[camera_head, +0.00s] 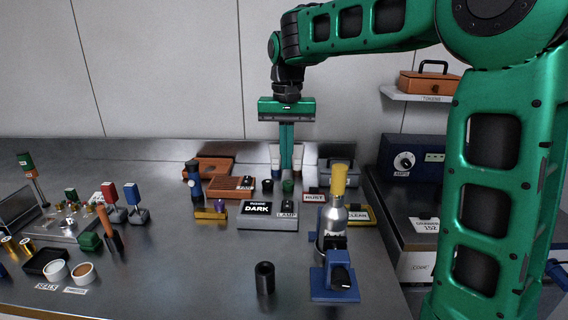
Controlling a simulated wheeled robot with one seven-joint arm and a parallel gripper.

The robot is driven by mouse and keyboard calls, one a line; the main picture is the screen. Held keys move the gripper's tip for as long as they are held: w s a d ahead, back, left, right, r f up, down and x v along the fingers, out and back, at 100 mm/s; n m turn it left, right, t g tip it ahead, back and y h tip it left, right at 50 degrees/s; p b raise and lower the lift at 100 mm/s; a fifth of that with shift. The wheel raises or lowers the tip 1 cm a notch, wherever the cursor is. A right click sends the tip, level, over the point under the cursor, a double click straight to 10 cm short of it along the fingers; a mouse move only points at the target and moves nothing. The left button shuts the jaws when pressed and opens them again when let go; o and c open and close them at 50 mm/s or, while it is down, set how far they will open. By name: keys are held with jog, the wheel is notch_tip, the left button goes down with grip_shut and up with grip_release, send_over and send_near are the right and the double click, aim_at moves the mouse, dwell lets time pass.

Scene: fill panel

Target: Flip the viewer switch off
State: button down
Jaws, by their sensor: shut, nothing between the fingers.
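A low grey box (268,223) stands mid-bench with a black panel reading "DARK" (258,208). On its right side is a small dark switch (288,206) above a label that seems to read "LAMP". No label reading "viewer" can be made out, and the switch's lever position is too small to tell. A blue stand (334,292) nearer the front has a black rocker-like part (341,277). My gripper (287,166) points down behind the grey box, with its green fingers shut and empty, apart from the switch.
A black cylinder (265,278) stands in front. A brown box (231,187) with a "FAN" label lies behind left.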

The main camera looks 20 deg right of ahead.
aim_at(286, 206)
notch_tip(286, 206, down, 12)
jog(key=shift+r, duration=0.2)
dwell(0.4)
